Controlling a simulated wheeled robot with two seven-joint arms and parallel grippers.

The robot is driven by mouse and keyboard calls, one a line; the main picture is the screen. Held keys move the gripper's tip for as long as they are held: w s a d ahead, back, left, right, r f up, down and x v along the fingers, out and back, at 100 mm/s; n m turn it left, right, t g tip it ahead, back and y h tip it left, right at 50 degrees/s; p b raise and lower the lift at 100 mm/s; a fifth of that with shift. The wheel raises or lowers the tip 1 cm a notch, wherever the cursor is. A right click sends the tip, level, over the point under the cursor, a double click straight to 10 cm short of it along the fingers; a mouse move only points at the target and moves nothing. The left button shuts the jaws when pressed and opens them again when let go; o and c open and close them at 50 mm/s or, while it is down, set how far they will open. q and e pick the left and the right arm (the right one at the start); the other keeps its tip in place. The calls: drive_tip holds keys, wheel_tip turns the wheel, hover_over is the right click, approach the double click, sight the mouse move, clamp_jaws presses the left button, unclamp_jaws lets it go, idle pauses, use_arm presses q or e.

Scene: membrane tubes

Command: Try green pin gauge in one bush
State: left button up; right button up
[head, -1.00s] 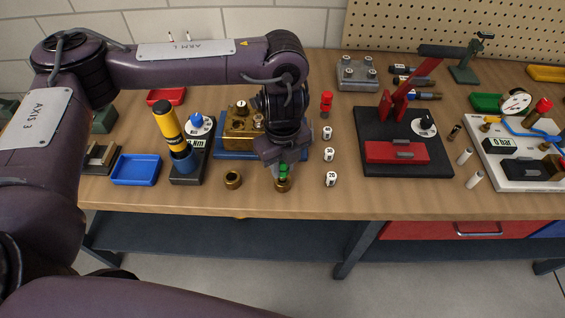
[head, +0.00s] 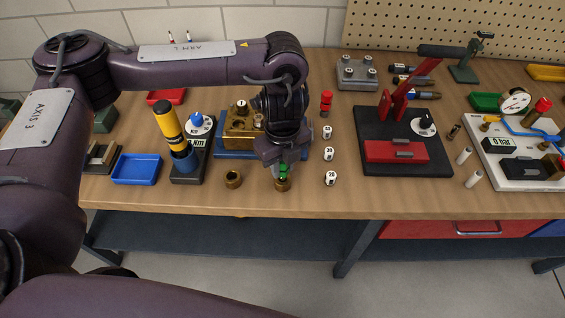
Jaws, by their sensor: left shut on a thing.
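The green pin gauge (head: 283,170) shows below my left gripper (head: 283,162), which is shut on it. The gauge stands upright over a brass bush (head: 282,185) near the table's front edge. Its lower end meets the bush's mouth; I cannot tell how deep it sits. A second brass bush (head: 233,179) stands empty to the left. A red pin gauge (head: 326,103) stands upright to the right, further back. My right gripper is not in view.
White numbered pieces (head: 328,154) stand in a column right of my gripper. A brass block on a blue plate (head: 221,143) is behind it. A black-and-yellow tool (head: 168,122) stands left. A red press on a black base (head: 375,175) is right.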

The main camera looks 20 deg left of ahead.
use_arm(q)
drive_tip(key=shift+f+b, duration=0.65)
drive_tip(key=shift+f, duration=0.45)
idle(1.1)
drive_tip(key=shift+r, duration=0.1)
idle(0.8)
drive_tip(key=shift+r+p, duration=2.95)
drive_tip(key=shift+p, duration=0.4)
